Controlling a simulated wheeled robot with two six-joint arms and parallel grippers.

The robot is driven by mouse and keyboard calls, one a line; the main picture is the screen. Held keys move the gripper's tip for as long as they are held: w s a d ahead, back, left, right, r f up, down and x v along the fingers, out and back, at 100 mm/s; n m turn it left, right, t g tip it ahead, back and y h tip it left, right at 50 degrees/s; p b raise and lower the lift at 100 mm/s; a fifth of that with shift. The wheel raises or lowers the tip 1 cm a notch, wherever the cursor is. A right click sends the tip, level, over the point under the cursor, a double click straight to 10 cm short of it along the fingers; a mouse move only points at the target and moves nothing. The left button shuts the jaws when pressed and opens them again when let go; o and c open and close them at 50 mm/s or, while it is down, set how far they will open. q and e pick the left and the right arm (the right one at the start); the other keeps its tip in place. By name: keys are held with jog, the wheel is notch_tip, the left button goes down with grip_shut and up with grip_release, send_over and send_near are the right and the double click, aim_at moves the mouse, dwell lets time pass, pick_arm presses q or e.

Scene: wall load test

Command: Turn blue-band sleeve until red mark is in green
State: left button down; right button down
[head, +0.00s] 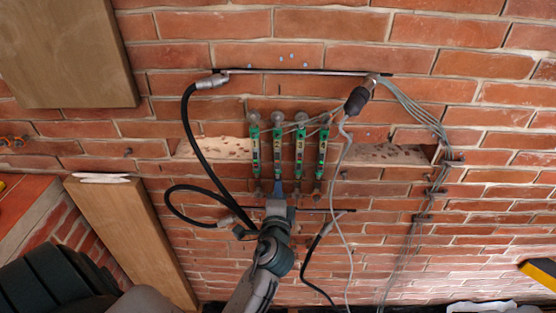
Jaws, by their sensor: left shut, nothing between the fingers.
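Several slim green-bodied tension units hang side by side on the brick wall: the far left one (255,147), the second (277,150), the third (299,147) and the far right one (323,147). Their coloured bands and marks are too small to read, so I cannot tell which has the blue band or where a red mark sits. My left gripper (277,186) reaches up from below to the lower end of the second unit. It is shut with nothing between its fingers, and whether it touches the unit is unclear. My right gripper is not in view.
Black hoses (189,130) loop left of the units. A dark handheld-looking connector (356,101) and grey cables (415,112) hang at right. A wooden board (130,235) leans at lower left; another panel (65,55) is at upper left. The right wall is mostly clear.

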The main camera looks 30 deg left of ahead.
pick_arm(q)
jog(key=shift+s+d, duration=0.15)
jog(key=shift+s, duration=0.15)
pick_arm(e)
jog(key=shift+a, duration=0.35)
pick_arm(q)
jog(key=shift+f, duration=0.1)
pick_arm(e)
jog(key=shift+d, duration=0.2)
